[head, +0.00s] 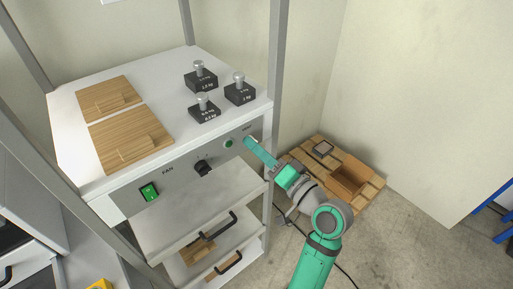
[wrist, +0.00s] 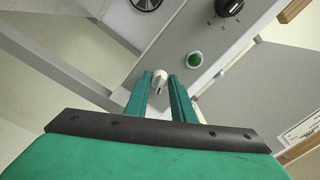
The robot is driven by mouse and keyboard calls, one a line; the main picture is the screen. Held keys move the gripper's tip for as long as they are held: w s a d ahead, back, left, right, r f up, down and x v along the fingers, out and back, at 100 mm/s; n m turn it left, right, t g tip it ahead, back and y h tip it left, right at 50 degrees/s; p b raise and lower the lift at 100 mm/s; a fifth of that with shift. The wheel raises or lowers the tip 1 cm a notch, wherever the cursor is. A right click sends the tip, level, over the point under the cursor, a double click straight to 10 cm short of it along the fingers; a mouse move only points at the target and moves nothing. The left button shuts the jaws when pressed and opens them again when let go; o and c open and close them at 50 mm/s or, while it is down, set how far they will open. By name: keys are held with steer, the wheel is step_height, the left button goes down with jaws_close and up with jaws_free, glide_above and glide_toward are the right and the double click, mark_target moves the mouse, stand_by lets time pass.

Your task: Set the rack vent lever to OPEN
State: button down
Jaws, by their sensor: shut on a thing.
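The rack vent lever (wrist: 159,77) is a small pale knob-like lever on the grey control panel (head: 188,168). In the wrist view it sits between the two teal fingers of my gripper (wrist: 160,85), which is shut on it. In the head view my gripper (head: 249,142) reaches the panel's right end from the right, and its fingers hide the lever. A small label sits just above that spot, too small to read. The lever's exact setting cannot be told.
A green round button (head: 229,143), a black rotary knob (head: 203,168) and a lit green switch (head: 149,192) share the panel. Several black weights (head: 239,91) and wooden boards (head: 130,138) lie on top. A rack post (head: 275,60) stands close. A pallet (head: 369,167) is behind my arm.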

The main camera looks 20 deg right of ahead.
steer(key=shift+a+m, duration=0.1)
steer(key=shift+m, duration=2)
steer(key=c, duration=1.5)
jaws_free()
steer(key=shift+s, duration=0.1)
steer(key=v, duration=1)
steer(key=shift+s, duration=0.4)
